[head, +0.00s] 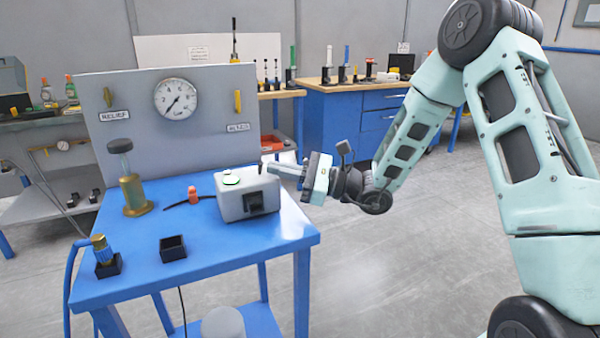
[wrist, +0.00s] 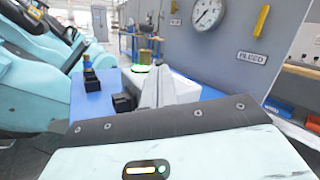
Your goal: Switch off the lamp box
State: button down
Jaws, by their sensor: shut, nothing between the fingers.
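The lamp box (head: 233,207) is a pale grey box on the blue table's right side. Its top has a round white cap with a green rim (head: 231,179), and its front has a black square part. A bright green glow (wrist: 143,68) shows on it in the wrist view. A small dark upright piece, perhaps a switch, stands at the top's right rear, by my fingertips. My gripper (head: 272,168) is shut and empty, reaching in from the right at the box's top right edge. In the wrist view my fingers (wrist: 161,75) overlap the box (wrist: 185,88); I cannot tell whether they touch it.
A grey panel with a gauge (head: 176,98) stands behind the table (head: 215,250). Open floor lies right.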

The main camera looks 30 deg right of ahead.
jog(key=shift+w+a, duration=0.2)
jog(key=shift+a, duration=0.15)
